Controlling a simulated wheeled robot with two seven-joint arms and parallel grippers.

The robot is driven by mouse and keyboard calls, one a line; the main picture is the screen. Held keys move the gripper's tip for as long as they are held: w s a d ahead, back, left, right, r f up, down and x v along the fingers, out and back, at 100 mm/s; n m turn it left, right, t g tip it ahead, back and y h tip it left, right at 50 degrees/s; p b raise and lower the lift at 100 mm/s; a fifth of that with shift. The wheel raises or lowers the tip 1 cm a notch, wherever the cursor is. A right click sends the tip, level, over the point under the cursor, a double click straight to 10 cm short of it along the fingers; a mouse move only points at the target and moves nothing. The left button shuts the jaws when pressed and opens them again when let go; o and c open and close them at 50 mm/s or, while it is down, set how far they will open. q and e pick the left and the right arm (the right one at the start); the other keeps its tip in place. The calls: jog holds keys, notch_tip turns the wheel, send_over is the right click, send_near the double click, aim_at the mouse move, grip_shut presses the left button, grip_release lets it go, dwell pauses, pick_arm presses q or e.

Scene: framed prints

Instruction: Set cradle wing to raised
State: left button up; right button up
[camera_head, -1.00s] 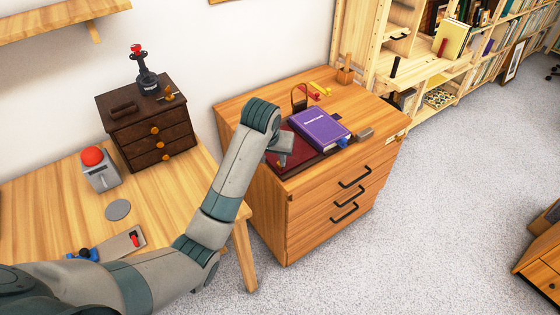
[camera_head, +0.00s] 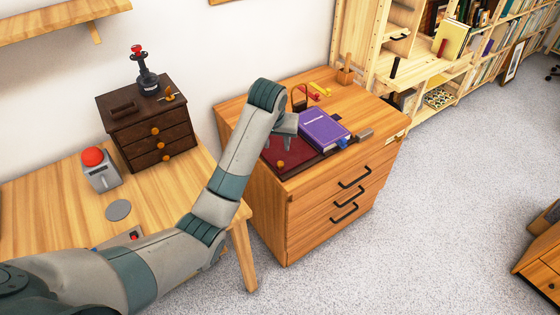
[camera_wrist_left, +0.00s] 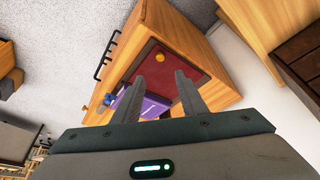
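A dark red panel (camera_head: 290,159), which looks like the cradle wing, lies about flat on top of the wooden drawer cabinet (camera_head: 270,195). A small orange-yellow knob (camera_head: 281,164) sits near its front left corner. The panel (camera_wrist_left: 193,75) and knob (camera_wrist_left: 160,57) also show in the left wrist view. A purple book (camera_head: 325,128) lies beside the panel's bare part. My left gripper (camera_head: 288,142) is above the panel. In the left wrist view its two fingers (camera_wrist_left: 160,77) are apart with nothing held, and the knob appears beyond their tips. My right gripper is out of view.
At left, a table holds a dark drawer box (camera_head: 150,130) and a red-button device (camera_head: 100,168).

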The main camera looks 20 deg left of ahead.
aim_at(280, 163)
pick_arm(q)
jog(key=p+x, duration=0.1)
jog(key=x, duration=1.4)
jog(key=shift+w+f+p, duration=0.2)
jog(key=shift+f+p, duration=0.15)
jog(key=shift+c, duration=0.5)
grip_shut()
